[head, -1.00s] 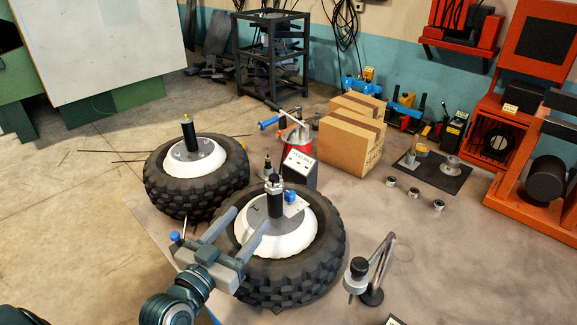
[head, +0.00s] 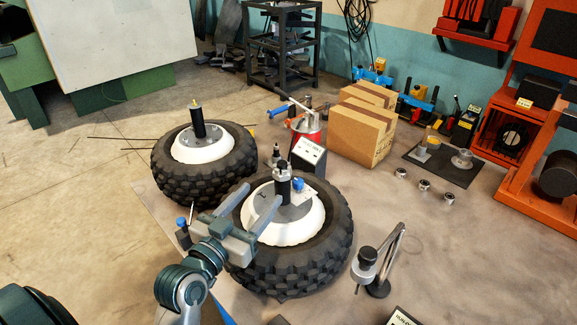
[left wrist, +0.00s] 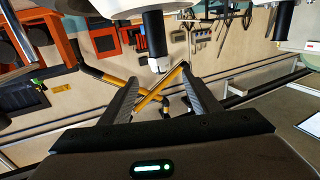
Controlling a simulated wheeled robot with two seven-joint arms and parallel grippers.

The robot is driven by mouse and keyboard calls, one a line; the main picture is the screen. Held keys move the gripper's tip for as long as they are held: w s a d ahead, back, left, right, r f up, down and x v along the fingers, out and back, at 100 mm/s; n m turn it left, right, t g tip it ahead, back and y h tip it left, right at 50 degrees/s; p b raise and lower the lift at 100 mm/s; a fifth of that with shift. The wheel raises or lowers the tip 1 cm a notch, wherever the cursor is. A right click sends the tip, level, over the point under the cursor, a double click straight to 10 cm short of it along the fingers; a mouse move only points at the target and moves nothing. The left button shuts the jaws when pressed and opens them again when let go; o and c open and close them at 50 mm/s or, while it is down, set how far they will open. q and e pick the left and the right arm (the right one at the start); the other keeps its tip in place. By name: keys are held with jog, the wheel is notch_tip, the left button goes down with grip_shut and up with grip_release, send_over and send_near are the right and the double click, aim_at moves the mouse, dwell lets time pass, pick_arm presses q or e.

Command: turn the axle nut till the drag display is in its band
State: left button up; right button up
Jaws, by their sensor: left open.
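The near wheel (head: 335,250) lies flat, a black axle post (head: 283,188) standing from its white hub. The axle nut (head: 282,168) seems to be the small fitting at the post's top; in the left wrist view a post hangs inverted with a pale tip (left wrist: 160,65). My left gripper (head: 261,193) is open and empty at the post's left; its two fingers also show in the left wrist view (left wrist: 160,90), pointing towards the post tip, apparently not touching it.
A second wheel (head: 240,165) with its own post lies behind left. A jointed stand (head: 378,280) stands at the front right.

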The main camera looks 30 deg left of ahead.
aim_at(289, 162)
pick_arm(q)
jog(key=w+p, duration=0.3)
jog(key=w, duration=1)
jog(key=shift+w+r, duration=0.1)
jog(key=shift+w, duration=1.1)
jog(key=shift+c, duration=0.5)
jog(key=c, duration=1)
